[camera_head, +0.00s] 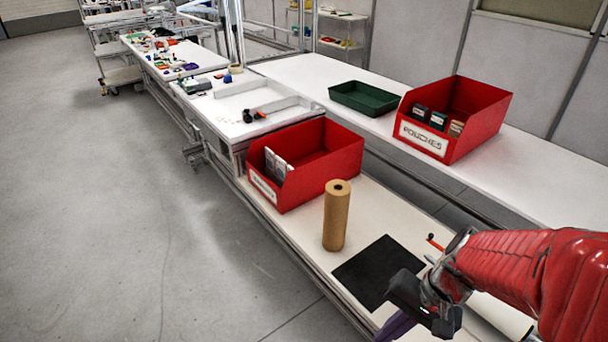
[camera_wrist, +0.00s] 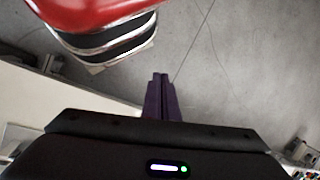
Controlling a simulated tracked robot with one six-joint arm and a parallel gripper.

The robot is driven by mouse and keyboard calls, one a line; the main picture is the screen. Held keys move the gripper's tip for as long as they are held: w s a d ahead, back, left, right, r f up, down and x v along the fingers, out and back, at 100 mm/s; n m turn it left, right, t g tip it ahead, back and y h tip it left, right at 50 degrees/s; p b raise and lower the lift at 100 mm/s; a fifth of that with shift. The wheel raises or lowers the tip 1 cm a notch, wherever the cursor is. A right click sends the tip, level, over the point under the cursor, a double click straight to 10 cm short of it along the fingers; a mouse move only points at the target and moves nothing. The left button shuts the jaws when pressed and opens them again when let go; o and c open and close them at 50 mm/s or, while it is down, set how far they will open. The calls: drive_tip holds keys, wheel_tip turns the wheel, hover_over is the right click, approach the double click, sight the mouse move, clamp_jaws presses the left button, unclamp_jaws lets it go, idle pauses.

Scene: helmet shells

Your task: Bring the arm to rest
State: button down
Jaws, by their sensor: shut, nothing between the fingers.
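My gripper (camera_head: 397,326) is at the lower right of the head view, at the end of my red arm, over the near edge of the white bench (camera_head: 372,212). Its purple fingers point down and to the left and are partly cut off by the frame's bottom edge. In the wrist view my gripper (camera_wrist: 161,78) shows its two purple fingers together, with nothing between them. Grey floor lies beyond the fingertips there. My arm is bent, with the gripper beside a black mat (camera_head: 368,270).
A brown paper roll (camera_head: 336,218) stands upright behind the mat. A red bin (camera_head: 322,165) stands behind it. Another red bin (camera_head: 478,122), labelled POUCHES, and a green tray (camera_head: 364,98) sit on the far bench. The floor (camera_head: 130,200) at left is clear.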

wheel_tip(320, 180, up, 16)
drive_tip(key=n+t+h, duration=0.4)
drive_tip(key=n+t, duration=0.1)
drive_tip(key=n, duration=0.1)
drive_tip(key=shift+w+a+t, duration=0.35)
drive_tip(key=shift+w+t, duration=0.05)
drive_tip(key=shift+s, duration=0.15)
